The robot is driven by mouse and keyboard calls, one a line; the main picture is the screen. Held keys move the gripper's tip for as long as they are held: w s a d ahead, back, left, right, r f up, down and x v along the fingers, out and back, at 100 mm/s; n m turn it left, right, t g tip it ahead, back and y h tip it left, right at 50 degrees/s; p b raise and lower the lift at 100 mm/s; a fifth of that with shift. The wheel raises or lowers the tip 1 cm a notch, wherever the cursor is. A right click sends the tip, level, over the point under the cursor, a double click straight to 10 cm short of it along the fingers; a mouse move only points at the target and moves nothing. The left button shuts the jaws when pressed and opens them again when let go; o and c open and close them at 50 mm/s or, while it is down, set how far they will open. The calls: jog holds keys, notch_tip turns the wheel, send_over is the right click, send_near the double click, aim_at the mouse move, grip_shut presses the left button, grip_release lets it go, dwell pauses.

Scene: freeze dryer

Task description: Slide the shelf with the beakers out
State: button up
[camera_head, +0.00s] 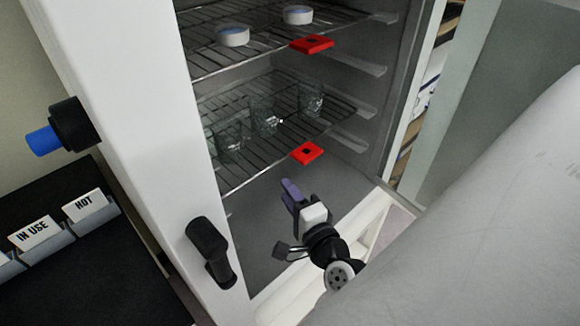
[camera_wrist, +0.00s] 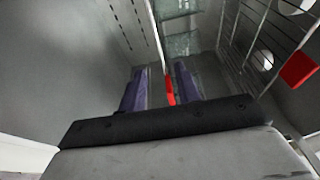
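The lower wire shelf (camera_head: 250,172) holds clear glass beakers (camera_head: 265,120) in a row inside the chamber. Its red square tab (camera_head: 307,153) sticks out at the front edge. My gripper (camera_head: 291,192), with purple fingers, is in front of and below this tab in the head view, apart from it there. In the wrist view my gripper (camera_wrist: 160,80) is open, its two fingers spaced apart. The red tab (camera_wrist: 170,90) shows as a thin strip in the gap, nearer the right finger. Whether it touches that finger is unclear. Beakers (camera_wrist: 181,45) show beyond.
An upper wire shelf (camera_head: 205,68) carries white round dishes (camera_head: 233,36) and a red tab (camera_head: 311,44). The white door frame (camera_head: 130,110) stands at left with a black handle (camera_head: 208,251). The chamber floor (camera_head: 250,238) below the shelf is clear.

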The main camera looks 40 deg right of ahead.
aim_at(263, 157)
jog(key=w+p, duration=0.1)
jog(key=w, duration=0.3)
jog(key=w+d+p, duration=0.1)
jog(key=w, duration=0.4)
jog(key=w+d+p, duration=0.1)
jog(key=w, duration=0.3)
jog(key=shift+w+d, duration=0.2)
jog(key=shift+d, duration=0.05)
jog(key=shift+c, duration=0.4)
grip_shut()
